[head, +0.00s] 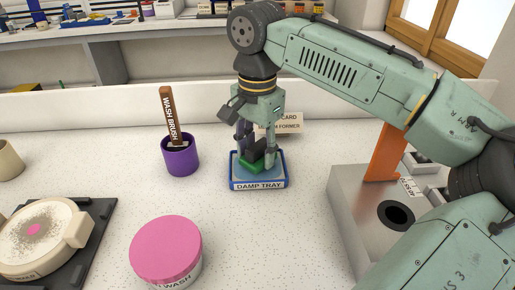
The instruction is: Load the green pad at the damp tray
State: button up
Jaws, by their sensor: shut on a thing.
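The damp tray (258,185) is a small blue-rimmed tray with a white label reading DAMP TRAY, on the speckled white counter. The green pad (251,166) shows low inside the tray, with a dark part above it between my fingers. My gripper (257,157) points down over the tray and is shut on the green pad. The pad is at the tray's surface or very close to it; I cannot tell if it presses on it. My fingers partly hide the pad and the tray's back.
A purple cup (181,158) holds the wash brush (168,112), left of the tray. A pink-lidded wash jar (166,252) stands front left. A round cream piece (40,238) sits on a dark base at far left. A grey metal box (352,211) stands right. A card (289,123) stands behind.

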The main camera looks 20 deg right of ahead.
aim_at(258, 145)
jog(key=shift+f, duration=0.65)
dwell(1.8)
notch_tip(258, 145, up, 7)
jog(key=p, duration=0.6)
jog(key=shift+r+p, duration=0.15)
jog(key=shift+p, duration=0.2)
jog(key=shift+s, duration=0.1)
dwell(0.4)
